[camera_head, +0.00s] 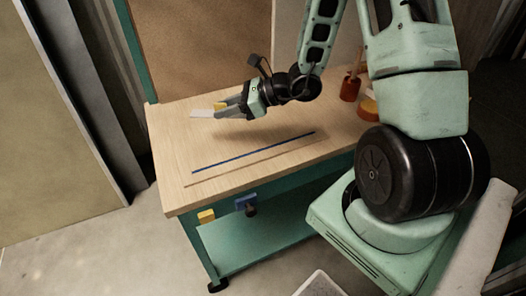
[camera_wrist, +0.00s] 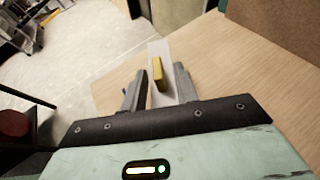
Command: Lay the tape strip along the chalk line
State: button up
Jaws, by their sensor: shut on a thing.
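The tape strip appears to be the pale strip (camera_head: 202,113) with a yellow block on it, at the left end of the bench top. The same strip (camera_wrist: 159,52) and yellow block (camera_wrist: 157,74) show between my fingers in the wrist view. My gripper (camera_head: 222,109) is shut on the strip, which reaches out past the fingertips; it also shows in the wrist view (camera_wrist: 160,72). Whether the strip touches the bench is unclear.
The wooden bench top (camera_head: 180,150) is clear around the line.

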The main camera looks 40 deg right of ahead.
aim_at(262, 150)
jog(key=s+d+n+g+y+b, duration=0.1)
jog(key=s+d+n+g+y, duration=0.2)
jog(key=s+d+n+g, duration=0.35)
jog(key=shift+m+t, duration=0.45)
jog(key=shift+m, duration=0.1)
jog(key=f, duration=0.3)
jog(key=s+a+f, duration=0.1)
jog(key=f, duration=0.6)
jog(key=shift+s+a+b, duration=0.15)
jog(key=shift+s+b, duration=0.05)
jog(key=shift+b, duration=0.2)
jog(key=shift+f, duration=0.1)
jog(key=o, duration=1)
jog(key=shift+c, duration=0.2)
